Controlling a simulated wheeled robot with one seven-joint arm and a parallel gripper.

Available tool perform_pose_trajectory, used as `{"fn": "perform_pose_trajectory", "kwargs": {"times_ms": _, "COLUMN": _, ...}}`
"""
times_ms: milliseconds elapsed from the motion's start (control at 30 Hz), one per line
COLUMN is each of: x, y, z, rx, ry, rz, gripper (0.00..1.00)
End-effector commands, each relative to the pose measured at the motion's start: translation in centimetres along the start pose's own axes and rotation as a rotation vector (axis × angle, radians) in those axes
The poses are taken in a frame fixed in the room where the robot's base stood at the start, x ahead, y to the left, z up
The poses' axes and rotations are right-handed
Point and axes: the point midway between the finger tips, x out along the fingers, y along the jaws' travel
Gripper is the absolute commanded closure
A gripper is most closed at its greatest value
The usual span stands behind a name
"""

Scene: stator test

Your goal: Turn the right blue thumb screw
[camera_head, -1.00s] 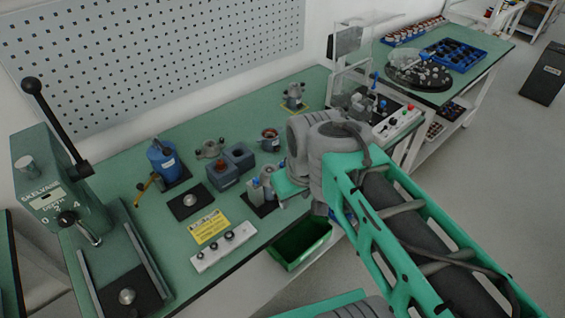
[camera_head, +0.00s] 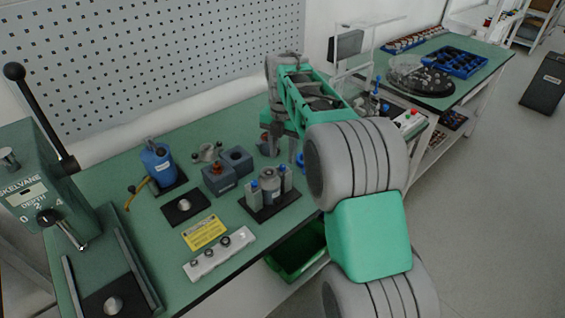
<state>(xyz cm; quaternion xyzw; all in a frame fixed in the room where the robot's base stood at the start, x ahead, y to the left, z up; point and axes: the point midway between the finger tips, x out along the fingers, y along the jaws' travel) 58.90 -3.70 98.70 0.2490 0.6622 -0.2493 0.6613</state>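Two blue thumb screws top the small grey posts of a dark-based fixture (camera_head: 262,213) near the table's front edge. The left blue thumb screw (camera_head: 254,186) and the right blue thumb screw (camera_head: 282,169) flank a grey cylindrical part (camera_head: 268,188) between them. I see no contact with the right screw.
Grey-blue blocks (camera_head: 218,180), a blue pot (camera_head: 158,162), a yellow label (camera_head: 205,231) and a white strip (camera_head: 219,254) lie left of the fixture. A press (camera_head: 42,200) stands far left. A green bin (camera_head: 298,252) is below the front edge. A clear-walled station stands behind right.

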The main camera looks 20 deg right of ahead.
Motion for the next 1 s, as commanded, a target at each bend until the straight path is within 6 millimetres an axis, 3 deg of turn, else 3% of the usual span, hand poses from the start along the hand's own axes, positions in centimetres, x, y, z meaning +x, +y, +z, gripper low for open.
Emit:
{"fn": "perform_pose_trajectory", "kwargs": {"times_ms": 200, "x": 3.4, "y": 0.0, "z": -0.1, "rx": 0.001, "ry": 0.001, "rz": -0.001, "gripper": 0.60}}
{"fn": "perform_pose_trajectory", "kwargs": {"times_ms": 500, "x": 3.9, "y": 0.0, "z": 0.0, "rx": 0.002, "ry": -0.001, "rz": 0.001, "gripper": 0.60}}
{"fn": "perform_pose_trajectory", "kwargs": {"times_ms": 1000, "x": 3.9, "y": 0.0, "z": 0.0, "rx": 0.003, "ry": -0.001, "rz": 0.001, "gripper": 1.00}}
